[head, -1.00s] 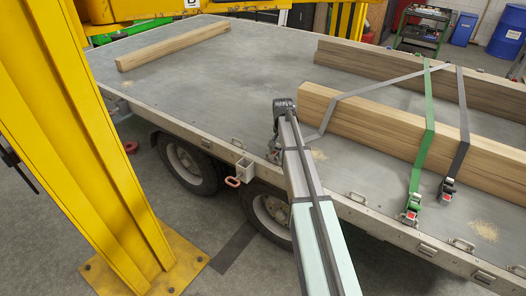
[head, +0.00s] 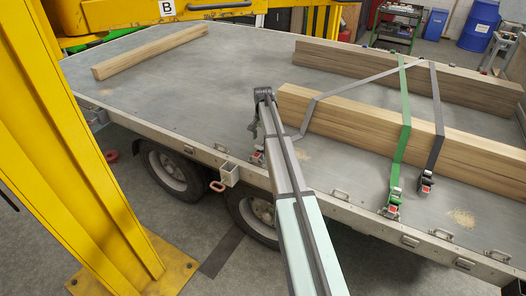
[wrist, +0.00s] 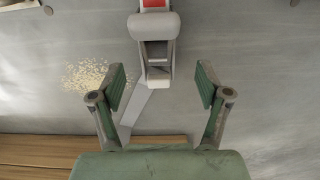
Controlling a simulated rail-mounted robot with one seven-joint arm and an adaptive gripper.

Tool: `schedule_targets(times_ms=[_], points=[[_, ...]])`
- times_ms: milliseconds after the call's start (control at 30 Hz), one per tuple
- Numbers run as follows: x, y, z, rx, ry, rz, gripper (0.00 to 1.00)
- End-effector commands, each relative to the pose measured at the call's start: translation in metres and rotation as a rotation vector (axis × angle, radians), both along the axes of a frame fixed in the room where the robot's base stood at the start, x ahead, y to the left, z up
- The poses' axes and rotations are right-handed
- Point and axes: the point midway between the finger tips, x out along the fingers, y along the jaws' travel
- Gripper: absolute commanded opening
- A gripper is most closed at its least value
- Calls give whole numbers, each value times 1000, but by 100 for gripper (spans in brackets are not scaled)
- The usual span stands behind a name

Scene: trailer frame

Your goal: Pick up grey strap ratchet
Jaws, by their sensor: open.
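The grey strap ratchet (wrist: 155,50) lies on the trailer bed in the wrist view, with a red part at the top edge. Its grey strap (wrist: 134,106) runs down from it toward a wooden beam. My gripper (wrist: 160,80) is open, with one green-padded finger on each side of the ratchet's near end; I see no contact. In the head view my gripper (head: 254,132) points down near the bed's near edge, partly hidden by my arm. The grey strap (head: 314,108) shows there to its right, and the ratchet is mostly hidden.
Sawdust (wrist: 86,74) lies left of the ratchet. A yellow post (head: 75,150) stands at left. Another beam (head: 150,52) lies far left.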

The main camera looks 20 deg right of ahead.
Motion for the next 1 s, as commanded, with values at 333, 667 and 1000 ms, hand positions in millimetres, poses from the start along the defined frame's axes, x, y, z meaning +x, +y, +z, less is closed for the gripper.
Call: schedule_targets(times_ms=[333, 667, 1000], points=[[0, 0, -24, -1, -1, 0, 76], [-6, 2, -60, 0, 1, 0, 76], [-6, 2, -74, -1, -1, 0, 76]])
